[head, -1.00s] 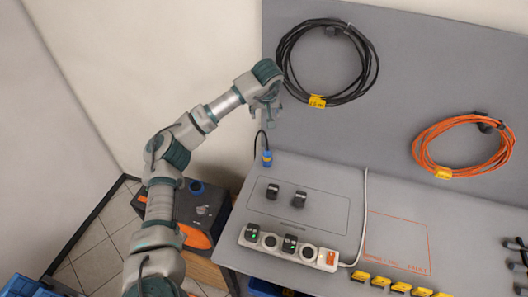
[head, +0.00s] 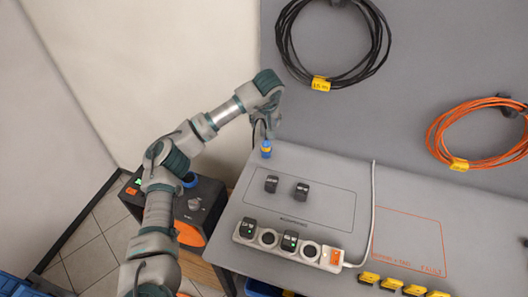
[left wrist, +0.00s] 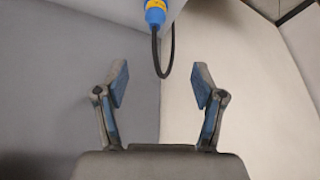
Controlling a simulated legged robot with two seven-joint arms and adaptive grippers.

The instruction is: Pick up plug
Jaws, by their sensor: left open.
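A blue plug with a yellow band (head: 266,149) is at the back left corner of the grey bench, with a black cable. In the left wrist view the plug (left wrist: 155,12) is at the top edge, partly cut off, and its cable loops down in front of the fingers. My left gripper (head: 267,128) is just above the plug in the head view, fingers down. In the left wrist view its two fingers (left wrist: 160,85) are spread wide with nothing between them. My right gripper is out of view.
Two black plugs (head: 286,188) lie in a marked outline on the bench (head: 330,210). A white power strip (head: 290,246) runs along the front edge. An orange and black box (head: 200,215) stands left of the bench. Black (head: 290,45) and orange (head: 440,145) cable coils hang behind.

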